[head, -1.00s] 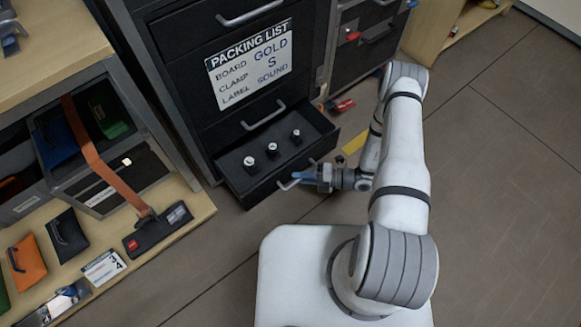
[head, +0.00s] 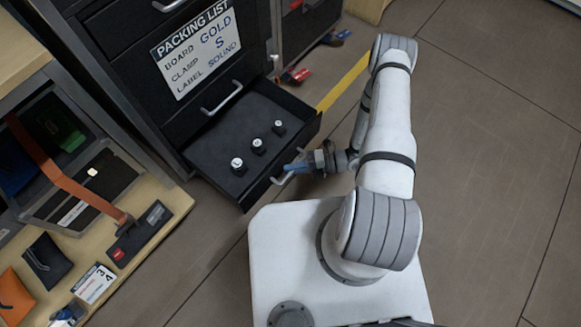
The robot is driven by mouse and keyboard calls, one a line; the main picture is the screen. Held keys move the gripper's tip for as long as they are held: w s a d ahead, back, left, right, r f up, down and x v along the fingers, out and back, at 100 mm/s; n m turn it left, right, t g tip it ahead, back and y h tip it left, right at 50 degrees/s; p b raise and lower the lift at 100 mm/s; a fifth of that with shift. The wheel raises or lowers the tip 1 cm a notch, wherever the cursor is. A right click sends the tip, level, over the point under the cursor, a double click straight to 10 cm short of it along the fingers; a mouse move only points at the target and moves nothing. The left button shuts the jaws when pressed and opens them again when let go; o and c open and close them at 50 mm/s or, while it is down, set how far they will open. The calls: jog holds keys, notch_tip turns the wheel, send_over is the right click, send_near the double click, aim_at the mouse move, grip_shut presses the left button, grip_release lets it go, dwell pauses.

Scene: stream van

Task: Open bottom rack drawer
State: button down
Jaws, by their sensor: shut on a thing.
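The bottom rack drawer (head: 215,150) is pulled out from the black rack (head: 130,50). Several small dark pieces with light tops stand inside it, among them one near the front left (head: 238,167). The drawer's metal handle (head: 276,181) is on its front face. The fingertips are small and partly hidden against the handle.
A packing list sign (head: 200,47) is on the rack above a closed drawer with a handle (head: 222,98). A wooden shelf (head: 150,230) with pouches and a strap stands at left. Red and blue items (head: 295,76) lie on the floor behind the drawer. The floor at right is clear.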

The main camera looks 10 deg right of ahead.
jog(key=c, duration=1.5)
grip_release()
jog(key=shift+d, duration=0.1)
jog(key=d, duration=0.2)
jog(key=d+p, duration=0.1)
jog(key=d, duration=0.2)
jog(key=d+r+p, duration=0.1)
jog(key=d, duration=0.1)
jog(key=shift+d, duration=0.25)
